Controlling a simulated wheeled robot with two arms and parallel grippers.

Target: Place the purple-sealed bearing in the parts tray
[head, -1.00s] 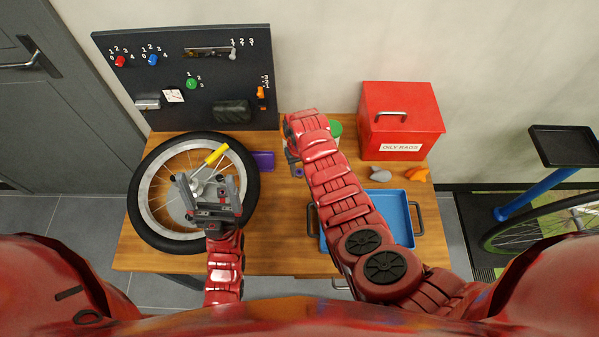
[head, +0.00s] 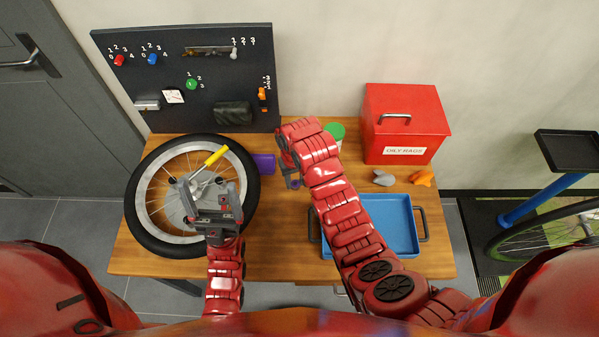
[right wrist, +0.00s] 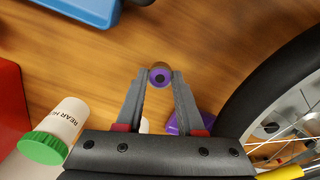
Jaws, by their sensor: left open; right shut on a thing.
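The purple-sealed bearing (right wrist: 160,76) is a small ring with a purple face and dark centre. It sits between the fingertips of my right gripper (right wrist: 159,84), which is shut on it above the wooden bench. In the head view my right gripper (head: 291,181) is left of the parts tray, and the bearing is too small to make out there. The blue parts tray (head: 416,246) lies on the bench's right side, partly covered by my right arm. Its edge also shows in the right wrist view (right wrist: 88,9). My left gripper (head: 212,207) is open and empty over the wheel.
A spoked wheel (head: 137,205) with a yellow-handled tool (head: 216,155) fills the bench's left. A purple object (head: 264,163), a green-lidded bottle (head: 335,131), a red rag bin (head: 402,125), and grey (head: 383,178) and orange (head: 422,178) items are at the back.

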